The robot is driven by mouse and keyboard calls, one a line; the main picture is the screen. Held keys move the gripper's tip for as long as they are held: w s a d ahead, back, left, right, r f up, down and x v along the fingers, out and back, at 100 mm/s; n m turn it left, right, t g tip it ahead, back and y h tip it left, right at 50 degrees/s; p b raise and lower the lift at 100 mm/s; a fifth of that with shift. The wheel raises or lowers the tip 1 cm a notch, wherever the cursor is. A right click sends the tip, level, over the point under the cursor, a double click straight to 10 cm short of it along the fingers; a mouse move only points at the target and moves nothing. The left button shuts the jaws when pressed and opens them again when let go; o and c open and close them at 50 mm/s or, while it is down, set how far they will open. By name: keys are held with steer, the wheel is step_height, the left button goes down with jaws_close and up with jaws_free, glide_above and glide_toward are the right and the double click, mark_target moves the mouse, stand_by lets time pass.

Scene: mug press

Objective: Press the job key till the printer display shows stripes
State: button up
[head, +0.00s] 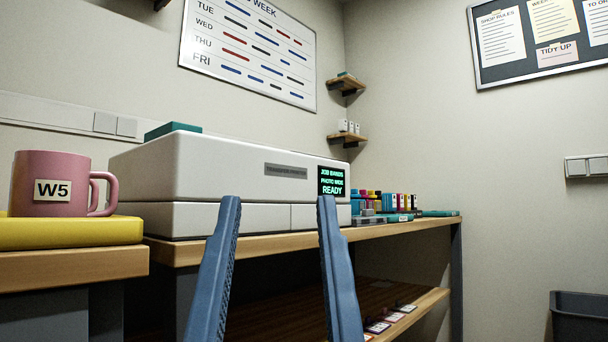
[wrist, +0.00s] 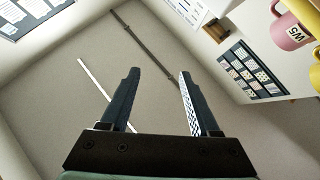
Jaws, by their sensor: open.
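The transfer printer (head: 215,170) is a long white machine on the wooden counter in the head view. Its dark display (head: 332,181) is lit with green text, which seems to read JOB BANDS, PHOTO MUG, READY. No stripe picture shows on it. I cannot make out the job key; my right finger stands just below the display and hides part of the printer's front. My gripper (head: 277,200) is open and empty, its two blue fingers pointing up in front of the printer. In the wrist view my gripper (wrist: 158,75) is also open with nothing between the fingers.
A pink mug marked W5 (head: 48,180) stands on a yellow block (head: 70,232) at the left. Ink bottles (head: 385,202) stand right of the printer. A teal box (head: 173,129) lies on the printer. A lower shelf (head: 420,305) holds small cards. A dark bin (head: 580,318) is at right.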

jaws_close()
stand_by(1.5)
